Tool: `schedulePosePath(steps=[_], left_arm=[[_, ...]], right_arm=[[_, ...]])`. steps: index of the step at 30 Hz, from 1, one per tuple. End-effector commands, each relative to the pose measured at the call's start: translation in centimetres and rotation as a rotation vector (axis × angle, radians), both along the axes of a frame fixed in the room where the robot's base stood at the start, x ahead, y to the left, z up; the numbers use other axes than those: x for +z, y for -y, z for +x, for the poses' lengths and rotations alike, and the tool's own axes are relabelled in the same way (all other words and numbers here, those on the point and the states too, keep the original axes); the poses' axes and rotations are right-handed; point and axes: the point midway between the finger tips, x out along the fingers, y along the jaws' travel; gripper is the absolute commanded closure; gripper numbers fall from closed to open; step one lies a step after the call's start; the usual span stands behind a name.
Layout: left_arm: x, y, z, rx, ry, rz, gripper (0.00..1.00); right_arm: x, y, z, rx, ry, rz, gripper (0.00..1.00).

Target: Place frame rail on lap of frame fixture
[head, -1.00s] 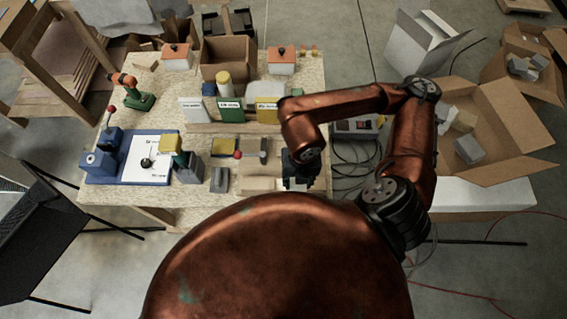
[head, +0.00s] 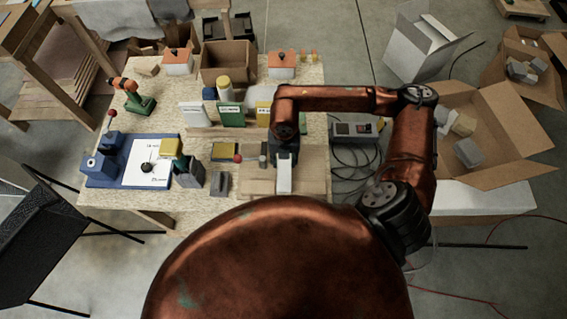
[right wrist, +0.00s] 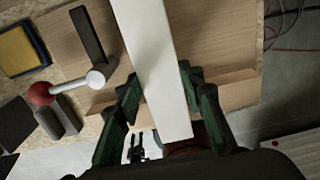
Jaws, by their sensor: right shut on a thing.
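My right gripper (head: 284,160) is shut on the frame rail (head: 284,179), a long pale white bar. In the right wrist view the green fingers of the gripper (right wrist: 160,95) stand on both sides of the rail (right wrist: 157,50). The rail is over the frame fixture (head: 314,158), a light wooden board at the table's front right. The fixture also shows in the right wrist view (right wrist: 215,35), with a raised wooden strip and a lever with a red ball knob (right wrist: 42,93) beside it. I cannot tell whether the rail touches the fixture. My left gripper is not in view.
Upright folders (head: 231,115) and an open carton (head: 228,62) stand behind. A grey box with cables (head: 354,130) is right of the table.

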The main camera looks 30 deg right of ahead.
Motion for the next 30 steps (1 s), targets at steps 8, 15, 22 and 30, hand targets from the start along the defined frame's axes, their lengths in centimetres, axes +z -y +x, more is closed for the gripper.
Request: schedulePosePath(steps=[8, 15, 22, 30], left_arm=[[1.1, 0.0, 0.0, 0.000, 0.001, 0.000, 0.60], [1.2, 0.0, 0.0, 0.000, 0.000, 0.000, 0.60], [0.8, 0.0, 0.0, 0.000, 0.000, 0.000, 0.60], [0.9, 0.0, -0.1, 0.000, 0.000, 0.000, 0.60]], right_arm=[[-2.7, 0.1, 0.5, -0.001, -0.003, -0.001, 0.91], [-3.7, 0.2, 0.6, -0.001, -0.001, -0.001, 0.91], [-4.1, 0.2, 0.5, -0.001, -0.001, -0.001, 0.63], [-4.0, 0.2, 0.5, -0.001, -0.001, -0.001, 0.47]])
